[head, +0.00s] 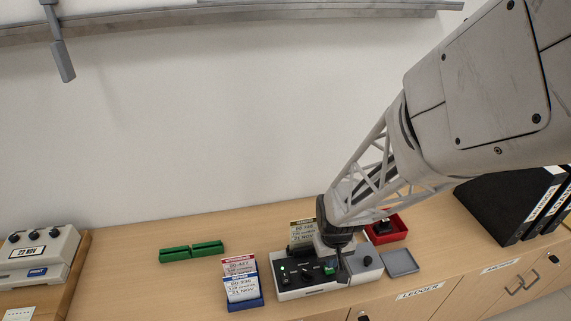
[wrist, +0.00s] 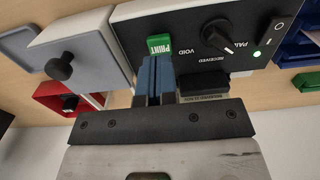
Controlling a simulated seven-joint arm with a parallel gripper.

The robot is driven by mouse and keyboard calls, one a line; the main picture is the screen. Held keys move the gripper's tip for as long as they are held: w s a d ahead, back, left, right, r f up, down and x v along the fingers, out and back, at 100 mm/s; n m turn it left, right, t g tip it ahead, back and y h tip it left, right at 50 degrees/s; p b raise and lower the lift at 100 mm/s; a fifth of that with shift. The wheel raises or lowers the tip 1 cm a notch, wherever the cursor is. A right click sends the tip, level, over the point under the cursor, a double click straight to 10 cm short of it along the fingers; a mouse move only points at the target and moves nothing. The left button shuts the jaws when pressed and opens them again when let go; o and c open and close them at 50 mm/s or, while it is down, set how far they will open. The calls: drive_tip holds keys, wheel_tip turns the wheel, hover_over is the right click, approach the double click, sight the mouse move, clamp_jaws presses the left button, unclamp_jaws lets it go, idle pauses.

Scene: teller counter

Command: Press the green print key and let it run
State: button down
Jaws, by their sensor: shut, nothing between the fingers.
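The black-topped printing machine (head: 292,291) stands on the wooden counter. Its green key, marked PRINT (wrist: 159,43), shows in the wrist view and also in the head view (head: 329,270).
A light-grey unit with a round knob (wrist: 60,67) adjoins the machine. A red tray (head: 401,226) and a grey tray (head: 402,263) lie to its right. A blue card holder (head: 245,304) stands left, with green blocks (head: 190,251) beyond. Black binders (head: 500,205) stand far right.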

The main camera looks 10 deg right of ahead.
drive_tip(key=shift+f, duration=1.35)
idle(0.7)
drive_tip(key=shift+r, duration=0.2)
wheel_tip(320, 180, up, 9)
drive_tip(key=shift+f, duration=0.15)
idle(1.4)
drive_tip(key=s+a+r+t, duration=0.1)
drive_tip(key=s+r, duration=0.3)
drive_tip(key=r, duration=0.6)
drive_tip(key=s+a+r+t, duration=0.1)
drive_tip(key=s+a+r, duration=0.2)
drive_tip(key=r, duration=0.8)
drive_tip(key=shift+s+r+t, duration=0.3)
drive_tip(key=shift+s, duration=0.8)
idle(0.6)
